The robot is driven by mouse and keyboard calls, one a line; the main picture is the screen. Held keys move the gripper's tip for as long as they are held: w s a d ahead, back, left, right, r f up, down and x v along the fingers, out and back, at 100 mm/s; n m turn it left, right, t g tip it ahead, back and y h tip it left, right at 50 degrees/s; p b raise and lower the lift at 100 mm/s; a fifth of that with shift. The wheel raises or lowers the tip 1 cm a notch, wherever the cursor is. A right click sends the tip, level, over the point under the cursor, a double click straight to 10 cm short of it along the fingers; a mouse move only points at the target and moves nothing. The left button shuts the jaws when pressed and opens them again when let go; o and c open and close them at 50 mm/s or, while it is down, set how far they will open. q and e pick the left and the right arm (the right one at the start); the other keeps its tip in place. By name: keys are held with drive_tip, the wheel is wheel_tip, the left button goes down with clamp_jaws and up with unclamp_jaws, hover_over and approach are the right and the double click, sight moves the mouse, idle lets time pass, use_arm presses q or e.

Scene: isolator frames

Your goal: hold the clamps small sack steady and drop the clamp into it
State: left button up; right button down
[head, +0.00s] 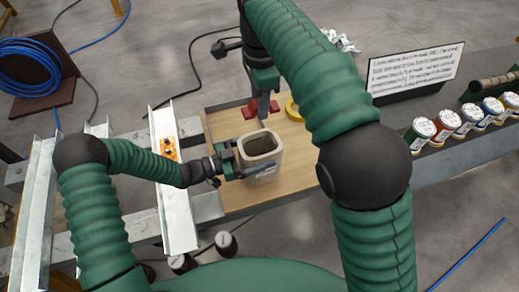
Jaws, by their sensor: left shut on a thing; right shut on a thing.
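The small sack (263,168) is a beige, open-topped, box-shaped bag with a label on its front. It stands upright on the wooden board (238,198), and its mouth faces up. My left gripper (232,162) is shut on the left side of the sack. My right gripper (264,108) is above and behind the sack's mouth, pointing down. It is shut on a red thing (249,111), seemingly the clamp, which shows on both sides of the fingers. The clamp's full shape is partly hidden by the fingers.
Metal channels (176,200) are at left, one with an orange piece (168,149). A sign (415,72) and several labelled cans (445,124) line the right side.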

wheel_tip(320, 180, down, 12)
idle(1.3)
drive_tip(key=shift+r, duration=0.1)
drive_tip(key=c, duration=1)
unclamp_jaws()
drive_tip(key=shift+o, duration=0.2)
wheel_tip(320, 180, up, 12)
drive_tip(key=shift+f, duration=0.1)
use_arm(q)
drive_tip(key=o, duration=1.3)
drive_tip(key=shift+c, duration=0.2)
